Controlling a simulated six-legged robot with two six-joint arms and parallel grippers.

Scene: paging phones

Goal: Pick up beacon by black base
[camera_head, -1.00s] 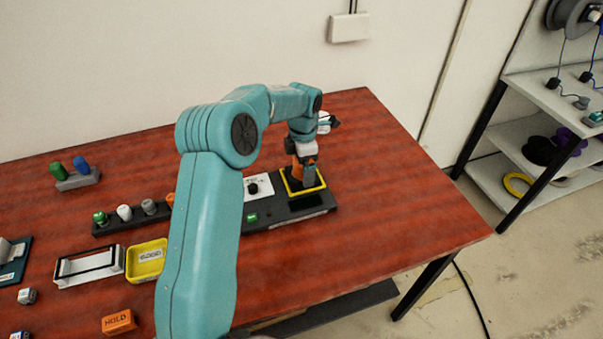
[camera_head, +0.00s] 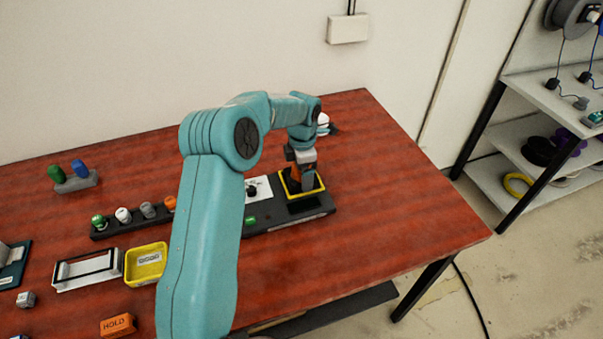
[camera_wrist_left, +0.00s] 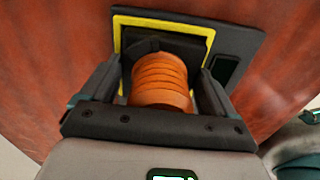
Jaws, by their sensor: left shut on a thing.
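The orange ribbed beacon (camera_wrist_left: 160,84) stands between the fingers of my left gripper (camera_wrist_left: 166,90) in the left wrist view. Its black base (camera_wrist_left: 152,50) shows partly at its far end, inside a yellow-edged square (camera_wrist_left: 124,38). In the head view my left gripper (camera_head: 304,183) points down into that yellow-framed square (camera_head: 318,190) at the right end of the dark panel (camera_head: 280,219). The gripper is shut on the beacon. The fingers hide much of the base, and I cannot tell whether it is off the panel. My right gripper is not in view.
A row of coloured knobs (camera_head: 123,215) lies left of my arm. A yellow tray (camera_head: 134,279), a white frame (camera_head: 62,274) and an orange HOLD block (camera_head: 118,325) are at the front left. A white item (camera_head: 323,122) stands behind the gripper. The right table area is clear.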

